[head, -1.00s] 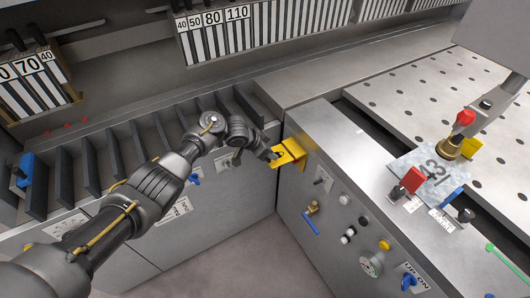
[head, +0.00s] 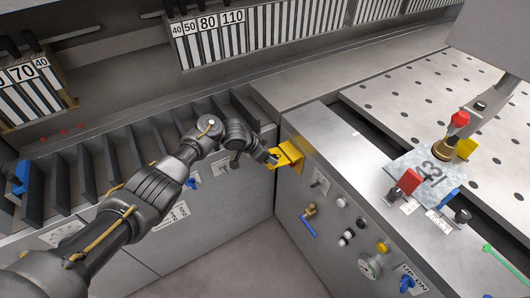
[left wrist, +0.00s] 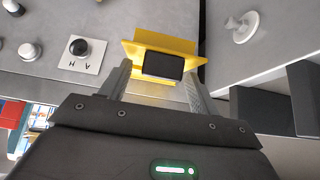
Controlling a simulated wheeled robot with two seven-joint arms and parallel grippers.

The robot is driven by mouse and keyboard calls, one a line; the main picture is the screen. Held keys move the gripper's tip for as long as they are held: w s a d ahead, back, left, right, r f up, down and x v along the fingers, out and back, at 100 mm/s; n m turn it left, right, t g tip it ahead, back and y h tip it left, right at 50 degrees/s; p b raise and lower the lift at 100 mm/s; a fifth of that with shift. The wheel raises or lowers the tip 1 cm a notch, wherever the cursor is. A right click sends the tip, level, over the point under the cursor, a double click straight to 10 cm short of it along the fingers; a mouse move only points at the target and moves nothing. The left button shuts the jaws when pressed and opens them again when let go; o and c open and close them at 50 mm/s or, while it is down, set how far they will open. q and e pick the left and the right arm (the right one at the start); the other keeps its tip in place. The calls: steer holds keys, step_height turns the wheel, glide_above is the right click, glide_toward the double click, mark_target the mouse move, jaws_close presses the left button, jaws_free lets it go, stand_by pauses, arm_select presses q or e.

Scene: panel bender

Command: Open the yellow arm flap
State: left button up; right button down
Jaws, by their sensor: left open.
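The yellow arm flap (head: 291,154) is on the upper left corner of the grey control cabinet. In the left wrist view the flap (left wrist: 165,40) stands just ahead of my fingers, with a dark rectangular block in front of its middle. My left gripper (head: 271,157) is at the flap's left side. In the left wrist view its two fingers (left wrist: 157,82) are apart, one on each side of the flap's lower yellow part. I cannot tell whether they touch it. My right gripper is not in view.
The control cabinet front carries a blue-handled valve (head: 309,225), several knobs and a gauge (head: 369,266). A row of dark dividers (head: 110,158) lies behind my left arm. A perforated table (head: 425,85) with a metal plate (head: 428,172) is at the right.

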arm_select(q)
steer(key=p+v, duration=0.1)
steer(key=v, duration=1)
steer(key=shift+f, duration=0.15)
steer(key=shift+c, duration=0.3)
